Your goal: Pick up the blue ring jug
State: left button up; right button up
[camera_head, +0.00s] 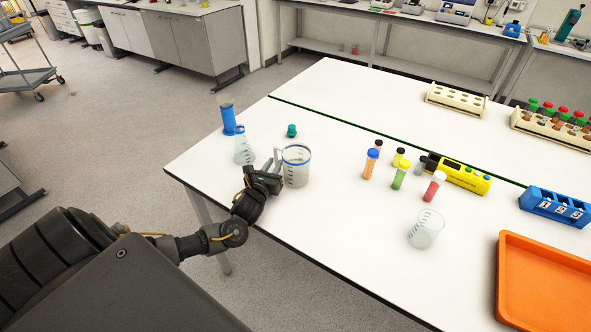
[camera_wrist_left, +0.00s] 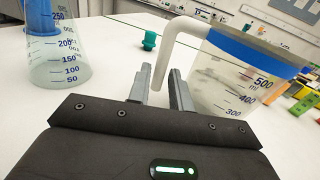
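The blue ring jug (camera_head: 296,168) is a clear measuring jug with a blue band at its rim. It stands upright on the white table near the left front edge. In the left wrist view the jug (camera_wrist_left: 232,78) is at the right, and its white handle (camera_wrist_left: 181,30) reaches toward my fingers. My left gripper (camera_head: 274,158) is beside the jug on its handle side. In the left wrist view the gripper (camera_wrist_left: 161,70) is open, with the handle's lower end appearing between its fingers. Whether they touch it I cannot tell. My right gripper is not in view.
A conical flask (camera_head: 243,150) and a blue cylinder (camera_head: 228,118) stand left of my gripper. A green cap (camera_head: 291,130) lies behind. Several capped vials, a clear beaker (camera_head: 426,229), a yellow device (camera_head: 458,174) and an orange tray (camera_head: 545,285) are to the right.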

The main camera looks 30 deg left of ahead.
pick_arm(q)
grip_shut()
jog(key=shift+r, duration=0.1)
jog(key=shift+r+b, duration=0.35)
jog(key=shift+r, duration=0.25)
jog(key=s+d+r, duration=0.5)
jog(key=s+r, duration=0.6)
jog(key=s, duration=0.2)
jog(key=shift+r+b, duration=0.35)
jog(key=shift+b, duration=0.05)
